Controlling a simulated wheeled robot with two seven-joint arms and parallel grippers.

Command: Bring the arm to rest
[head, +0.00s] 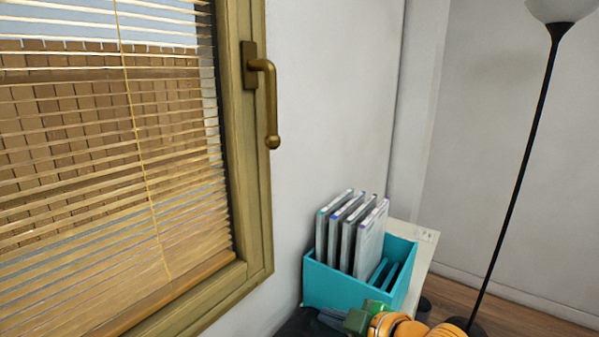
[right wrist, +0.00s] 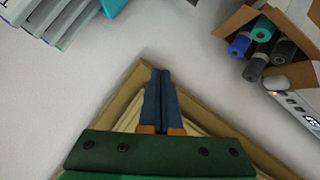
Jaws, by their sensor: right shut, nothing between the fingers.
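My right gripper (head: 330,320) is at the bottom edge of the head view, partly cut off, in front of the teal file holder. Its green and orange parts show beside the dark fingers. In the right wrist view, the two dark blue fingers of the right gripper (right wrist: 160,74) lie together with nothing between them. They are over a tan-edged corner (right wrist: 128,92) with pale inner edges; I cannot tell what it belongs to. My left gripper is not in view.
The teal file holder (head: 335,292) with several upright cases (head: 370,236) stands on a pale table (head: 427,240) by the wall. A floor lamp (head: 514,180) is at right, a window with blinds (head: 110,150) at left. The wrist view shows a box (right wrist: 245,22) of coloured rolls and a power strip (right wrist: 294,105).

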